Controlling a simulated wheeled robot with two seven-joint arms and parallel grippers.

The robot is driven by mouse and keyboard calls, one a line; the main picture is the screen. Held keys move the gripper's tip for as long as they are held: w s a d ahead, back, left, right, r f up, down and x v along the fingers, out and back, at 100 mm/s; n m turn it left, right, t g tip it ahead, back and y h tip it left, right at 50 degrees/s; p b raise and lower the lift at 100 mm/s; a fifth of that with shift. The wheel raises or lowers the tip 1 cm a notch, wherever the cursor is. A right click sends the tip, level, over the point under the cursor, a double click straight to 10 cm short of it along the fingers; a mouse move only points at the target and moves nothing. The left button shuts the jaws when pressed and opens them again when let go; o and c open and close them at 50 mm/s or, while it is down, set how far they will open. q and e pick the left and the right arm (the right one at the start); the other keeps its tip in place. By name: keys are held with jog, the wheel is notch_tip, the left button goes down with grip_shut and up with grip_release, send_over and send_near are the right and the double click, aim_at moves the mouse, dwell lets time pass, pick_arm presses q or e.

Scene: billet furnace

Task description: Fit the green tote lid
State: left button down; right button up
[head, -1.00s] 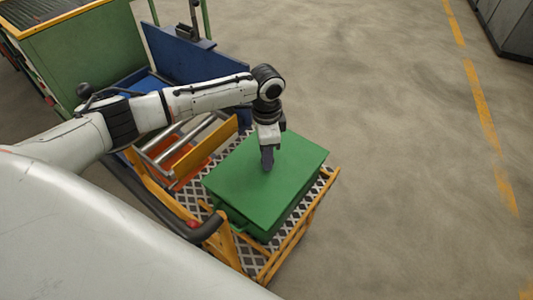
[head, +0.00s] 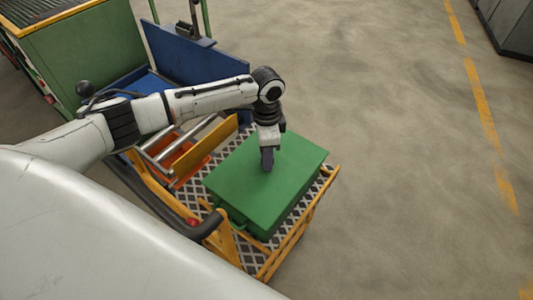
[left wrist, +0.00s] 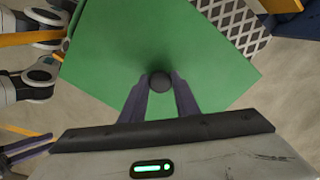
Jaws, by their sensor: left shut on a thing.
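The green tote lid (head: 255,180) lies over the green tote (head: 292,212) on a yellow-framed cart. From above it appears to cover the tote's top; whether it is fully seated I cannot tell. My left gripper (head: 267,165) points down at the middle of the lid. In the left wrist view its two fingers are shut on the lid's round dark knob (left wrist: 159,82), with the green lid (left wrist: 150,40) spread out beyond. The tote's far sides are hidden under the lid. My right gripper is not clearly in the head view.
The cart (head: 290,250) has a diamond-mesh deck and yellow rails close around the tote. A dark curved handle (head: 190,222), rollers and a blue panel (head: 195,65) stand to the left. Open floor (head: 400,180) lies to the right.

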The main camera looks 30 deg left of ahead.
pick_arm(q)
jog(key=shift+f, duration=0.15)
dwell(0.4)
jog(key=c, duration=1.3)
grip_release()
notch_tip(320, 180, up, 10)
jog(key=shift+r+p, duration=0.15)
jog(key=shift+p, duration=0.25)
pick_arm(e)
jog(key=shift+s+d, duration=0.15)
jog(key=shift+d, duration=0.15)
